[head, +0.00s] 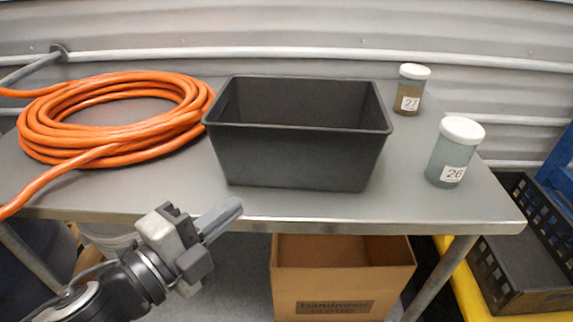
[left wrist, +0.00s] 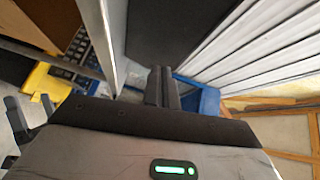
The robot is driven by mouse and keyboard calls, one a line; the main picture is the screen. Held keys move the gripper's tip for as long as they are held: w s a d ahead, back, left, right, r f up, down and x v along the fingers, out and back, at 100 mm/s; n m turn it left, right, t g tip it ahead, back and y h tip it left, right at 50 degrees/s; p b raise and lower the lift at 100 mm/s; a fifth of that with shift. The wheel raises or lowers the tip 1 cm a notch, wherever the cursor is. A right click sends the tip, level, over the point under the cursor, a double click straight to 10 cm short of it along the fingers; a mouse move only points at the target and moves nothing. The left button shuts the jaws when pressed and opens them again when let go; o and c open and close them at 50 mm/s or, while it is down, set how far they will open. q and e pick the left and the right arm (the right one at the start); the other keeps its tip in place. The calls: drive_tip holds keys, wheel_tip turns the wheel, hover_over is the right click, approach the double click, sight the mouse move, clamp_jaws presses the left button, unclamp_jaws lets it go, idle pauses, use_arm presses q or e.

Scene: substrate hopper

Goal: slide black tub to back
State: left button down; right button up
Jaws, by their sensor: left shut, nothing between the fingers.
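The black tub (head: 297,157) is an open, empty-looking rectangular tub standing upright on the grey metal table (head: 420,205), near its front edge. In the left wrist view the dark surface (left wrist: 172,35) ahead of the fingers appears to be the tub. My left gripper (head: 221,216) is shut and empty, in front of the table's front edge, left of and below the tub's front left corner. It looks apart from the tub in the head view. Its shut fingers also show in the left wrist view (left wrist: 162,88). My right gripper is not in view.
A coiled orange hose (head: 110,120) lies left of the tub, close to it. Jar 27 (head: 411,90) and jar 26 (head: 455,152) stand to the right. A cardboard box (head: 343,280) is below the table. A corrugated wall with pipes is behind. A black crate (head: 520,250) is at right.

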use_arm(q)
drive_tip(key=s+d+m+g+h, duration=0.1)
drive_tip(key=m+h, duration=0.1)
drive_tip(key=m, duration=0.1)
drive_tip(key=p, duration=0.3)
approach(304, 156)
drive_tip(key=d, duration=0.2)
drive_tip(key=w+d, duration=0.1)
drive_tip(key=d, duration=0.1)
drive_tip(key=shift+d+r, duration=0.2)
drive_tip(key=shift+w+a+f, duration=0.1)
drive_tip(key=shift+w+a, duration=0.05)
drive_tip(key=shift+w, duration=1.55)
